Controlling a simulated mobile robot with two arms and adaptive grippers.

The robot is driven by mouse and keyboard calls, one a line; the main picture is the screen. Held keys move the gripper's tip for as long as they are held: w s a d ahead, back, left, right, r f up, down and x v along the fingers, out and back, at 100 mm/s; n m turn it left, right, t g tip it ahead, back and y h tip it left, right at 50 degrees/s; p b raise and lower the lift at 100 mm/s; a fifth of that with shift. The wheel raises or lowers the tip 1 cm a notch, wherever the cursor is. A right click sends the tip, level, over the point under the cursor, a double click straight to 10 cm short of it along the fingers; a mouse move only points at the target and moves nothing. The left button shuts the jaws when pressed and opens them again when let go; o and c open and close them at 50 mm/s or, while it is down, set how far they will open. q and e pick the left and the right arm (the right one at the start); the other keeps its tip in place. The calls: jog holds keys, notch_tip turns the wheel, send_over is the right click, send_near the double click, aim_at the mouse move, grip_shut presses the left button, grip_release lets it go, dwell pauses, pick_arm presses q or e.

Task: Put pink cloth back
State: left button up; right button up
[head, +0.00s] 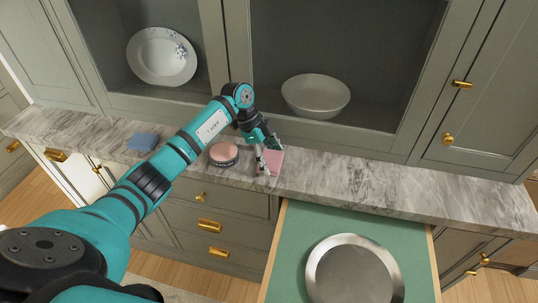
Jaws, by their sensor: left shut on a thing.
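A pink cloth (274,161) lies on the grey marble counter (345,180), close to its front edge. My left gripper (264,162) reaches down onto the cloth from the upper left and is shut on it. The fingers cover part of the cloth's left side. The cloth looks flat on the counter; I cannot tell whether any of it is raised. My right gripper is not in view.
A round pink-topped tin (224,153) stands just left of the gripper. A blue cloth (143,141) lies further left. An open green-lined drawer (290,262) holding a metal dish (352,272) juts out below the counter. A bowl (316,96) and plate (161,56) are in the cabinet.

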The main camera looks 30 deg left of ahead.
pick_arm(q)
jog(key=shift+f, duration=0.1)
jog(key=o, duration=0.9)
jog(key=shift+b+v, duration=1.55)
jog(key=shift+v, duration=4.55)
